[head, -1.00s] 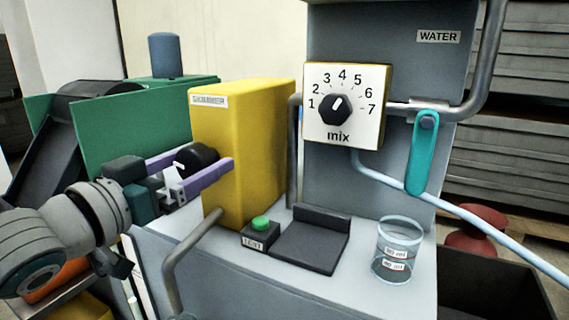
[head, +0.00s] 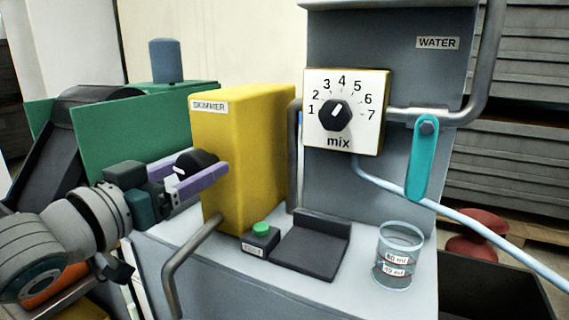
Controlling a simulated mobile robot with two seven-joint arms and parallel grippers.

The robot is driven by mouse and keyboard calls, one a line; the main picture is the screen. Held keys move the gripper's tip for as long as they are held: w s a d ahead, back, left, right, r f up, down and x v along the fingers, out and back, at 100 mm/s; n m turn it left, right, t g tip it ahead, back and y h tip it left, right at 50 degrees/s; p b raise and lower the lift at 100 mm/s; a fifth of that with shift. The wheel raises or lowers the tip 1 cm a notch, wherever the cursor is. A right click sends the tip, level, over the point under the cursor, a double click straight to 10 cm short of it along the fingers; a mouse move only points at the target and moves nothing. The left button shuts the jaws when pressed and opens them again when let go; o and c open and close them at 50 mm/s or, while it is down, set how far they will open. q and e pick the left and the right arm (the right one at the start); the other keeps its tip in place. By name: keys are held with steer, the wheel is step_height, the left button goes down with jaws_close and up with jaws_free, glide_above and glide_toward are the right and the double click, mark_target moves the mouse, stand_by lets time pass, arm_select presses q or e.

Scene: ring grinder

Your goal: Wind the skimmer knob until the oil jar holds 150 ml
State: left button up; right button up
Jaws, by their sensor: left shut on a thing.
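The yellow skimmer box (head: 245,150) stands on the grey machine top, labelled SKIMMER. Its black knob (head: 197,160), with a white mark, sits on the box's left side. My left gripper (head: 205,172) is shut on this knob, one purple finger in front of it. A grey spout pipe (head: 180,258) comes out of the box and bends down over the machine's front edge. What lies under its end is out of view. A clear glass jar (head: 399,245) with small ml labels stands at the right; I cannot tell whether it is the oil jar. My right gripper is not in view.
A mix dial (head: 345,110) and a teal lever (head: 425,160) are on the WATER panel. A green button (head: 262,229) and a dark plate (head: 308,250) lie in front of the skimmer. A pale blue hose (head: 470,222) runs to the right.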

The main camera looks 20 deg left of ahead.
arm_select(q)
steer(key=shift+m, duration=0.3)
steer(key=shift+r+m+p, duration=0.1)
steer(key=shift+m+p, duration=0.4)
steer(key=shift+m, duration=0.1)
steer(key=shift+m+p, duration=0.5)
steer(key=shift+m, duration=0.7)
steer(key=m, duration=0.2)
steer(key=shift+d+m+p, duration=0.1)
steer(key=shift+m+p, duration=0.25)
steer(key=shift+m, duration=0.05)
steer(key=m, duration=0.2)
steer(key=shift+m, duration=0.4)
steer(key=m, duration=0.5)
steer(key=shift+d+f, duration=0.1)
steer(key=shift+f, duration=0.1)
steer(key=m, duration=0.6)
steer(key=shift+f+b, duration=0.1)
steer(key=shift+b, duration=0.25)
